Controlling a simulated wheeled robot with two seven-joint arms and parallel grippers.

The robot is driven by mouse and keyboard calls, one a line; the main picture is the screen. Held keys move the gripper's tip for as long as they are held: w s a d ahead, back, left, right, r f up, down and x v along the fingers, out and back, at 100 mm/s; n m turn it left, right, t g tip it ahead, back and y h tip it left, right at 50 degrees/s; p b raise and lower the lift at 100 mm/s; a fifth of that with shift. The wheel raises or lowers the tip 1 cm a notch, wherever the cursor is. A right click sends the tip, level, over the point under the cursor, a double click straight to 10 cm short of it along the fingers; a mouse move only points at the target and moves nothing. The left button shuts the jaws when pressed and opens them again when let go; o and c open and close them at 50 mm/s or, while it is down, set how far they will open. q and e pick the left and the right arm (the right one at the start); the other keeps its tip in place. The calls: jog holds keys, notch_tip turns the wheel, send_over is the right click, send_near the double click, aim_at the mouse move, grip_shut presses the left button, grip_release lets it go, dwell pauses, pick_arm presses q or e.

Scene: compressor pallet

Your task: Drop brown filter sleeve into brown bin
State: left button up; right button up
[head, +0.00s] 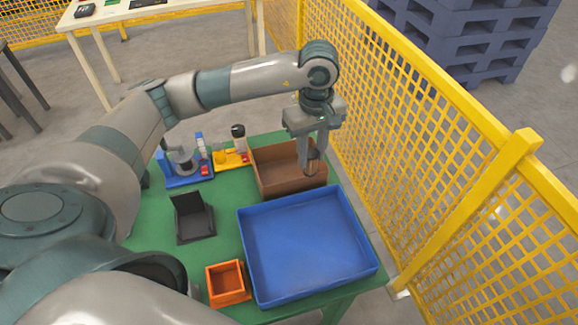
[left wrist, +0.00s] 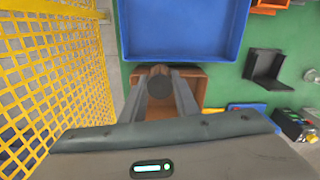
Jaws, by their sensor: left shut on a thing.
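My left gripper (head: 311,160) is shut on the brown filter sleeve (head: 312,162), a small dark-brown cylinder with a dark end. In the left wrist view, the sleeve (left wrist: 159,82) sits between the two fingers of the gripper (left wrist: 159,90). The brown bin (head: 262,178) is an open box at the back right of the green table. The gripper and sleeve are over the right part of this bin in the head view. The bin also shows behind the fingers in the left wrist view (left wrist: 199,85). The right gripper is not in view.
A large blue tray (head: 262,292) lies in front of the bin. An orange box (head: 228,298) and a black holder (head: 193,218) stand to its left. Blue (head: 187,181) and yellow (head: 233,166) holders with parts stand left of the bin. A yellow mesh fence (head: 440,150) runs along the right.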

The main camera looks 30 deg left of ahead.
pick_arm(q)
jog(key=w+a+f+n+p, duration=0.1)
jog(key=w+a+n, duration=0.1)
jog(key=a+n, duration=0.3)
jog(key=w+a+f+n+p, duration=0.1)
jog(key=w+a+n+p, duration=0.1)
jog(key=a+n, duration=0.4)
jog(key=w+n, duration=0.1)
jog(key=n, duration=0.2)
jog(key=shift+a+f+n, duration=0.15)
jog(key=shift+f+n, duration=0.2)
jog(key=shift+n, duration=0.05)
jog(key=shift+f, duration=0.1)
jog(key=shift+f+b, duration=1.05)
jog(key=shift+f, duration=1.9)
jog(key=o, duration=1.1)
